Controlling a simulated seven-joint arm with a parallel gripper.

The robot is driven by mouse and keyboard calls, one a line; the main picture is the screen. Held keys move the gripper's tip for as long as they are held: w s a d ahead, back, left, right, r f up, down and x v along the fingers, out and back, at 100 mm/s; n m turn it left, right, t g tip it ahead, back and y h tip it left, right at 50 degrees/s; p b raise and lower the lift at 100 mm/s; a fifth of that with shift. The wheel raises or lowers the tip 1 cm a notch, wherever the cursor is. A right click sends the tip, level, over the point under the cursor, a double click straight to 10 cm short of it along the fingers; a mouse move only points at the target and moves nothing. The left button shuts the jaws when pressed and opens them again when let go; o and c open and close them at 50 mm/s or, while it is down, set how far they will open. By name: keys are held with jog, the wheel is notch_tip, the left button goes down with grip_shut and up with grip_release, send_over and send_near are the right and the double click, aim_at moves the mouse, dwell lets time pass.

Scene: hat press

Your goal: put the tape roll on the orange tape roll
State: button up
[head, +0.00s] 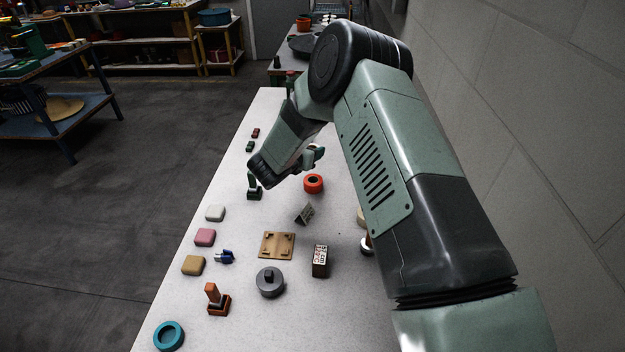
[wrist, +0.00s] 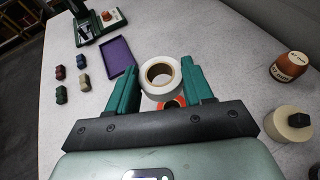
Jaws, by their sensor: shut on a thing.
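A white tape roll (wrist: 152,70) with a brown inner ring is between the two green fingers of my gripper (wrist: 160,80) in the wrist view. My gripper is shut on it. The orange tape roll (head: 313,183) lies flat on the table in the head view, just in front of my gripper (head: 318,153). It also shows partly in the wrist view (wrist: 172,102), below the white roll and between the fingers, with part hidden. The white roll appears to be held above the table. In the head view I cannot make it out behind my arm.
A purple tray (wrist: 119,58) and several small blocks lie left in the wrist view. In the head view, a wooden plate (head: 277,246), grey disc (head: 270,284) and teal ring (head: 169,336) lie nearer.

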aim_at(311, 182)
notch_tip(311, 182, down, 10)
jog(key=shift+w+d+r, duration=0.15)
jog(key=shift+r, duration=0.05)
dwell(0.3)
jog(key=shift+f, duration=0.15)
jog(key=o, duration=1)
